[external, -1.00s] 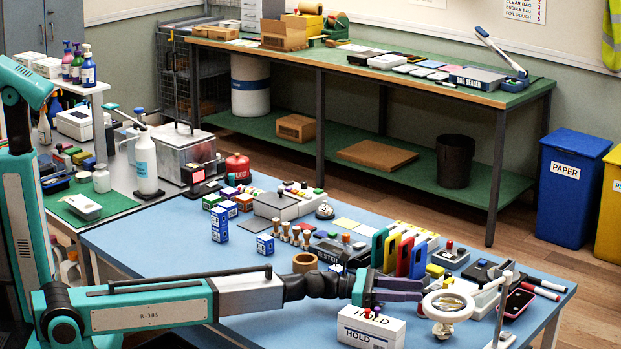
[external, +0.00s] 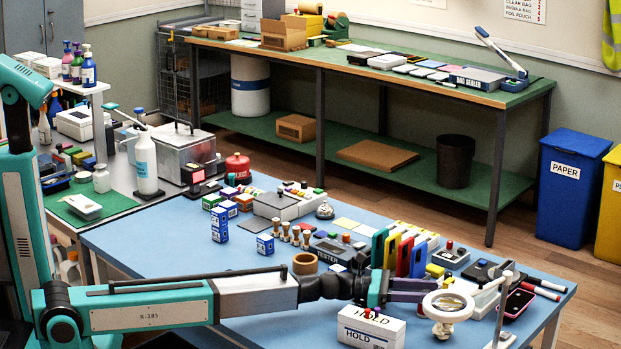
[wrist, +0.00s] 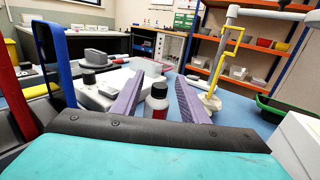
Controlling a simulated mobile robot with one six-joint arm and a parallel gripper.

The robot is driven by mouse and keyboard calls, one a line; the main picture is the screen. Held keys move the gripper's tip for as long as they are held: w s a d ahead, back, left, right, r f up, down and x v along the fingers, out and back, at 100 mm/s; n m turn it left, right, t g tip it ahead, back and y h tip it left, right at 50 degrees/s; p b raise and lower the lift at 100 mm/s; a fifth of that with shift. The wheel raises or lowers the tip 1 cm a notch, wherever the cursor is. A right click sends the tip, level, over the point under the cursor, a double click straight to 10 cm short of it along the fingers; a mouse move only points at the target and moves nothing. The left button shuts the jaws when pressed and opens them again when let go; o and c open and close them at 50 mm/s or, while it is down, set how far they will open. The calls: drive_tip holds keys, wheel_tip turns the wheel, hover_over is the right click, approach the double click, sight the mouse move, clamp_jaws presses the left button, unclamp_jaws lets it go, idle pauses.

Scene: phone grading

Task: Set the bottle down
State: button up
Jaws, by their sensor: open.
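A small bottle (wrist: 157,101) with a dark cap, pale shoulder and red label stands upright between my fingers in the wrist view. My gripper (wrist: 160,80) is open, one purple finger on each side of it. A gap shows at the right finger; the left finger is close beside it. The bottle's base is hidden by my gripper's body. In the external view my gripper (external: 425,289) is low over the blue table (external: 190,263), just left of the magnifier lamp (external: 449,304).
A white HOLD box (external: 370,328) stands close in front of my gripper. Upright coloured phones (external: 403,256) stand in a rack behind it. A red-edged phone (external: 515,303) on a stand and several pens (external: 541,292) lie to the right. The table's left front is clear.

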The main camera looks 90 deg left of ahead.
drive_tip(key=shift+x, duration=2.1)
clamp_jaws()
